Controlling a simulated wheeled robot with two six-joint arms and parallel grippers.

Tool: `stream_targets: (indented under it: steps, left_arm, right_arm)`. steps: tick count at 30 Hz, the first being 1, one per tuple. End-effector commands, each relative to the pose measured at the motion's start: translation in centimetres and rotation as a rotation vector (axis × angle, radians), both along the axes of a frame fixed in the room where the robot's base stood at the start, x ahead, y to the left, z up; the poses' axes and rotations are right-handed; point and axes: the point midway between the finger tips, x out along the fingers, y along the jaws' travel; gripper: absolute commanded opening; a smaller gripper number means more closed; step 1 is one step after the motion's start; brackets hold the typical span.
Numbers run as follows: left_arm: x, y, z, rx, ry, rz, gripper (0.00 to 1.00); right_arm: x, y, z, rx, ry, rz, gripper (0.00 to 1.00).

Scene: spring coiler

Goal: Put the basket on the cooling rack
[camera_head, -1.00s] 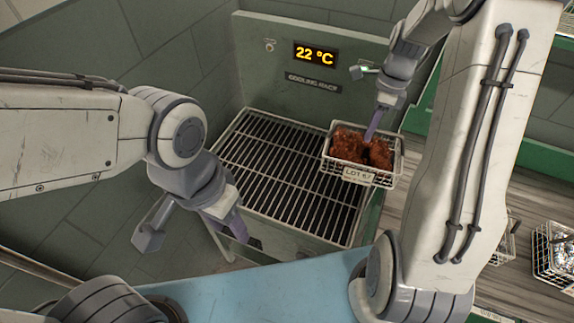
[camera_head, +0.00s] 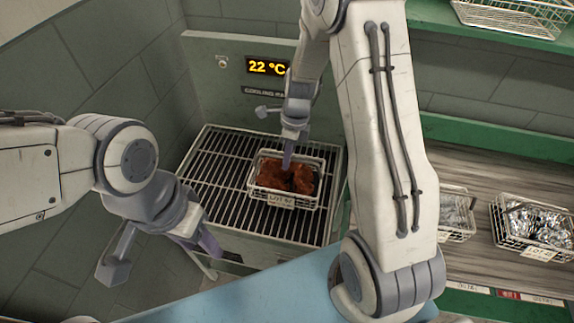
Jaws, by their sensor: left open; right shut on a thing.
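The wire basket (camera_head: 284,203) holds rust-brown pieces (camera_head: 285,178) and carries a lot label on its front. It is over the right half of the cooling rack (camera_head: 215,180), a dark slatted grill in a green-grey frame. I cannot tell whether its bottom touches the slats. My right gripper (camera_head: 287,160) reaches down into the basket from above and is shut on it; the fingertips are partly hidden. My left gripper (camera_head: 160,255) is open and empty, in front of the rack at the left.
A display (camera_head: 268,67) reading 22 °C is on the panel behind the rack. At the right, a shelf (camera_head: 470,265) bears baskets of silvery pieces (camera_head: 535,225), and an empty wire basket (camera_head: 515,14) stands on an upper shelf. The rack's left half is clear.

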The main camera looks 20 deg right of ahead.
Motion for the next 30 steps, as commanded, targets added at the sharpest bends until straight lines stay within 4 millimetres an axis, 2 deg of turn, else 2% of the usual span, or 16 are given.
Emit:
stream_targets:
  steps: [9,21,22,24,30]
  left_arm:
    - [0.0,0.0,0.7,0.0,0.0,0.0,0.5]
    - [0.0,0.0,0.6,0.0,0.0,0.0,0.5]
    - [0.0,0.0,0.6,0.0,0.0,0.0,0.5]
    - [0.0,0.0,0.6,0.0,0.0,0.0,0.5]
    - [0.0,0.0,0.6,0.0,0.0,0.0,0.5]
  right_arm:
    - [0.0,0.0,-3.6,0.0,0.0,0.0,0.0]
    - [0.0,0.0,-4.1,0.0,-0.001,0.0,0.0]
    - [0.0,0.0,-4.2,0.0,0.0,0.0,0.21]
    - [0.0,0.0,-4.1,0.0,0.0,0.0,0.43]
    - [0.0,0.0,-4.1,0.0,0.0,0.001,0.43]
